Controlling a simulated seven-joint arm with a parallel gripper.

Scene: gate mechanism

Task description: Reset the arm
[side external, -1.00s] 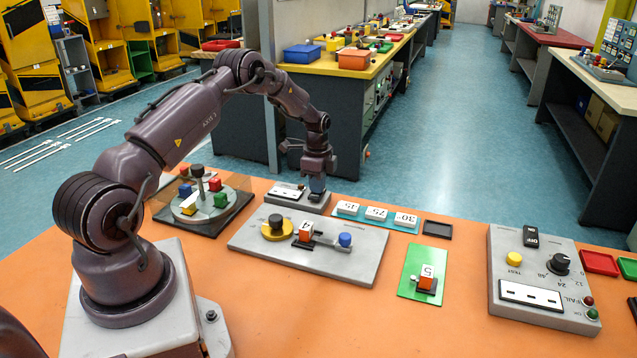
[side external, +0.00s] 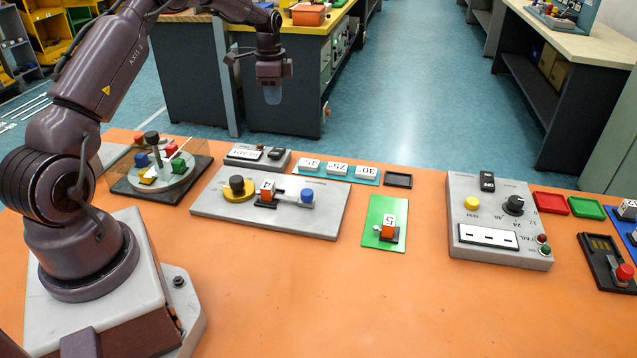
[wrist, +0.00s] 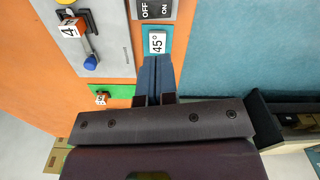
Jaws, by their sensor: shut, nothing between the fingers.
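My gripper (side external: 272,95) is raised above the far edge of the orange table, pointing down, with its blue-grey fingers together and empty. In the wrist view the shut fingers (wrist: 155,68) point toward the 45° tile (wrist: 157,43). The grey gate plate (side external: 270,222) carries a yellow disc with a black knob (side external: 237,184), an orange block marked 4 (side external: 267,190) and a blue knob (side external: 306,196).
A turntable (side external: 160,172) with coloured blocks stands at left. Angle tiles (side external: 338,169), an empty black tray (side external: 398,180), a green plate (side external: 385,217) with block 5 and a control panel (side external: 498,235) lie rightward. The front of the table is clear.

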